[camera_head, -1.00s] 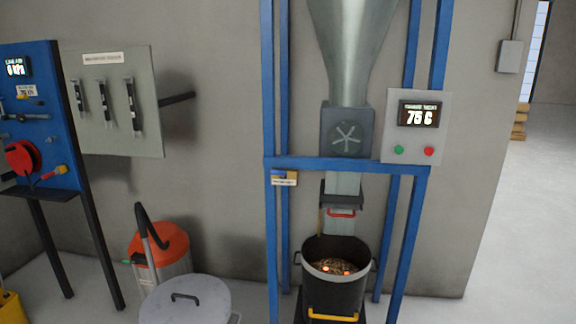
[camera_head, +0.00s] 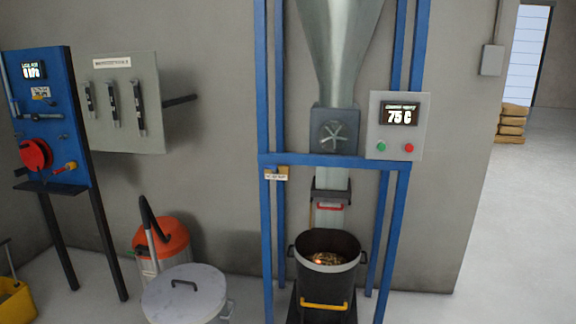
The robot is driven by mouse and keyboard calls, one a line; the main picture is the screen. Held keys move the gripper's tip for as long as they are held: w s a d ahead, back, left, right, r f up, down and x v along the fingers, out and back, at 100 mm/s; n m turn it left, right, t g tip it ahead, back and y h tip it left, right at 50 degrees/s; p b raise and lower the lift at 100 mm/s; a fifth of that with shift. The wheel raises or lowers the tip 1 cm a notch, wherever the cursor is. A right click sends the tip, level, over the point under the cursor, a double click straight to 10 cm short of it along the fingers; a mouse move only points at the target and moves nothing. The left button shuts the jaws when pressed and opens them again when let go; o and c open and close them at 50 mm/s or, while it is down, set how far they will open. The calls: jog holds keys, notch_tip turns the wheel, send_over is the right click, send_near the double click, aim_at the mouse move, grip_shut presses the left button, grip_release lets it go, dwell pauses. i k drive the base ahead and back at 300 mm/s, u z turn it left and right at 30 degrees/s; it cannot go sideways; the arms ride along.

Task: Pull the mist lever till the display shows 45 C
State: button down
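The display (camera_head: 400,117) on a grey box at the right of the blue frame reads 75 C. A green button and a red button sit below it. A small labelled fitting (camera_head: 276,174) is on the left of the frame's crossbar; I cannot tell whether it is the mist lever. A black bucket (camera_head: 330,280) with a yellow handle stands under the chute, with brown material and a glowing orange spot inside. A red handle (camera_head: 328,207) is on the chute above it. My gripper is not in view.
The blue frame (camera_head: 266,235) holds a metal hopper (camera_head: 340,45). A round grey lid (camera_head: 184,290) and an orange-topped vacuum (camera_head: 165,240) stand left of it. A blue panel (camera_head: 60,120) and a yellow bucket (camera_head: 15,300) are farther left. Floor is clear at right.

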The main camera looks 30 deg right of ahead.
aim_at(274, 167)
jog(key=u, duration=0.1)
jog(key=k, duration=0.65)
jog(key=z, duration=0.4)
jog(key=i, duration=0.95)
jog(key=u, duration=1.05)
